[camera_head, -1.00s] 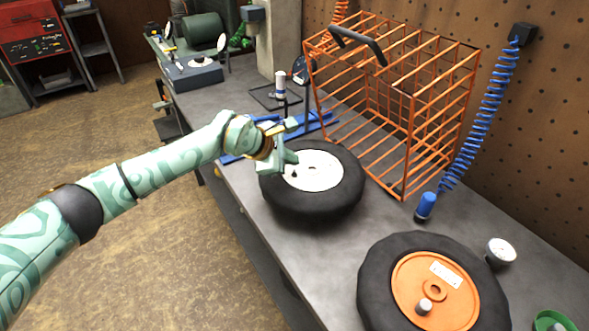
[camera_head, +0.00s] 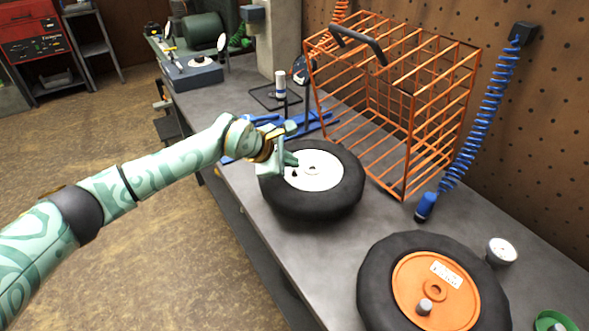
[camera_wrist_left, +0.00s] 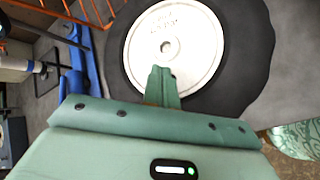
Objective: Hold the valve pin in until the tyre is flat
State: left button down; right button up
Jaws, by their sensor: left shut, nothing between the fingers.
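A black tyre with a white hub (camera_head: 322,172) lies flat on the bench; it also shows in the wrist view (camera_wrist_left: 196,48). My left gripper (camera_head: 294,160) is shut and empty, its fingertips over the near left part of the white hub. In the wrist view the closed fingertips (camera_wrist_left: 160,70) overlap the hub's lower edge. A small dark spot shows beside the tips, possibly the valve or its hole. The valve pin itself cannot be made out, and I cannot tell whether the tips touch it. My right gripper is not in view.
A second tyre with an orange hub (camera_head: 408,282) and a grey cap lies at the front right. An orange wire cage (camera_head: 410,115) stands behind the white-hubbed tyre. A blue coiled hose (camera_head: 485,110) and a round gauge (camera_head: 502,251) are at right.

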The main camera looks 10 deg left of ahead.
aim_at(291, 177)
pick_arm(q)
jog(key=shift+f, duration=0.35)
dwell(0.6)
jog(key=shift+r, duration=0.1)
dwell(2.4)
jog(key=shift+r+p, duration=0.45)
jog(key=shift+r, duration=0.25)
notch_tip(291, 177, up, 5)
jog(key=p, duration=0.3)
dwell(0.8)
